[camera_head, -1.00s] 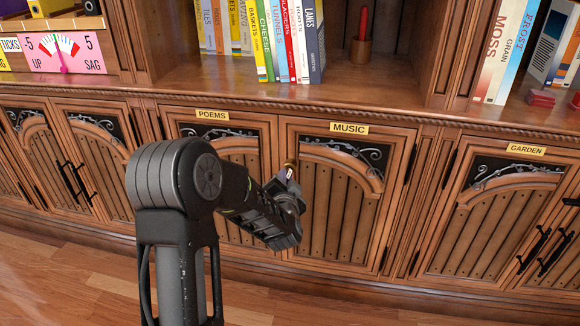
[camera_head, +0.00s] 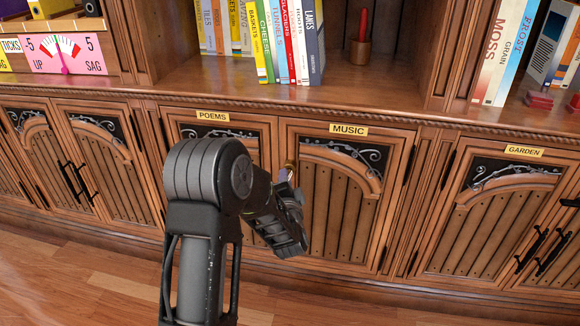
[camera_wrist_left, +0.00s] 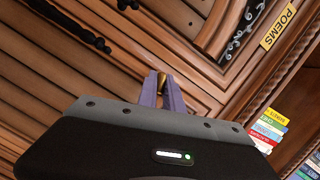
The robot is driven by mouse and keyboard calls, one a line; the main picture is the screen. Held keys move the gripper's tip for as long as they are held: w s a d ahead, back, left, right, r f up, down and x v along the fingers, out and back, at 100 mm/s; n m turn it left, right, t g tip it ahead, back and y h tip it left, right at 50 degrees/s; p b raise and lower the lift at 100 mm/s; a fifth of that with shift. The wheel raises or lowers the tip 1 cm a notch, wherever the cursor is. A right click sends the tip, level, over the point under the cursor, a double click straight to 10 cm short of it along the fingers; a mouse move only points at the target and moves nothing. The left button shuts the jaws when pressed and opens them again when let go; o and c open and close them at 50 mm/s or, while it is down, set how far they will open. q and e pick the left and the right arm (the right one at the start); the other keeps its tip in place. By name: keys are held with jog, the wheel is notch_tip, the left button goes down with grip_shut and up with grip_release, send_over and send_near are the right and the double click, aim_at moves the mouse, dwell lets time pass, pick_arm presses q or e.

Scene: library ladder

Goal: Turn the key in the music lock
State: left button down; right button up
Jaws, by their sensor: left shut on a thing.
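The music cabinet door (camera_head: 340,215) is closed, under its yellow MUSIC label (camera_head: 348,130). My left gripper (camera_head: 286,176) is at the left edge of this door, beside the seam with the poems door. In the left wrist view the two purple fingers (camera_wrist_left: 163,94) are shut on a small brass piece, which I take for the key (camera_wrist_left: 161,80). A bit of brass shows above the fingers in the head view. The lock and most of the key are hidden by the gripper. I cannot tell how far the key is turned. My right gripper is out of view.
The poems door (camera_head: 247,148) stands closed to the left, partly behind my arm. The garden door (camera_head: 490,220) is closed at the right. Books and a red candle (camera_head: 362,24) stand on the shelf above. Floor in front looks clear.

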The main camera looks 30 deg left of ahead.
pick_arm(q)
jog(key=shift+m, duration=0.7)
jog(key=shift+d+m+y, duration=0.1)
jog(key=shift+m+y, duration=0.2)
jog(key=shift+m, duration=0.6)
jog(key=shift+m+t, duration=0.4)
jog(key=shift+m, duration=0.1)
jog(key=c, duration=1.4)
grip_release()
